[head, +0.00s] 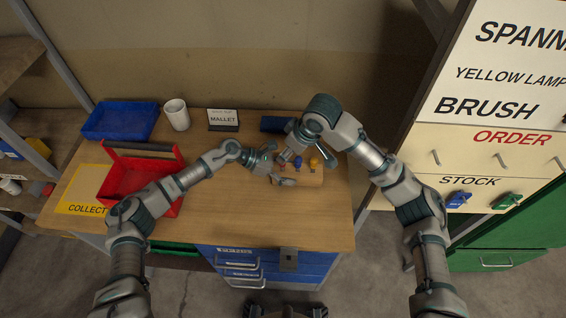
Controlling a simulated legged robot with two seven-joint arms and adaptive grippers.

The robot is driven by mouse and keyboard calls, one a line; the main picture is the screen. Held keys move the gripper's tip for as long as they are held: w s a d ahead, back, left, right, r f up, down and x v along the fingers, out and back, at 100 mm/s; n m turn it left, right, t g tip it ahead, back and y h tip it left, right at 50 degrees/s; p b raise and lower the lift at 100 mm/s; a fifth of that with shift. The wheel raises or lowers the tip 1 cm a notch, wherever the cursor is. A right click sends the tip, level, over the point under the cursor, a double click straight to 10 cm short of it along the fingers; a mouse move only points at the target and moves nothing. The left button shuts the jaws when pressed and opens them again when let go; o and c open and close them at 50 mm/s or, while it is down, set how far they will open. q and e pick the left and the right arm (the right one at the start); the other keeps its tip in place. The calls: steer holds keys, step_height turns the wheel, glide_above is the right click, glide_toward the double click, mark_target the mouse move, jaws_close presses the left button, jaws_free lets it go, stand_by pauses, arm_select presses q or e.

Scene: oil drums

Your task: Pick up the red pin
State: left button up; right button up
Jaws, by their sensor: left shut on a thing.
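A light wooden block (313,178) with small coloured pins stands on the workbench. A blue pin (298,162) and a yellow pin (313,163) show upright in it. The red pin (282,168) is a small reddish patch at the block's left side, mostly hidden by my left gripper. My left gripper (279,168) is at the block's left and is shut on the red pin. Whether the pin is clear of the block cannot be made out. My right gripper (288,154) hangs just behind the pins, small and partly hidden; its jaws cannot be made out.
A red tote (140,178) with a handle sits at the left of the bench by a yellow collect mat (83,190). A blue tray (120,121), white cup (177,114) and mallet sign (222,119) stand behind. The bench front centre is clear. A label board (490,130) rises at right.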

glide_above(282, 168)
steer(key=f, duration=0.5)
steer(key=shift+w+d+f, duration=0.1)
steer(key=shift+d+f, duration=0.1)
steer(key=shift+d, duration=0.1)
jaws_close()
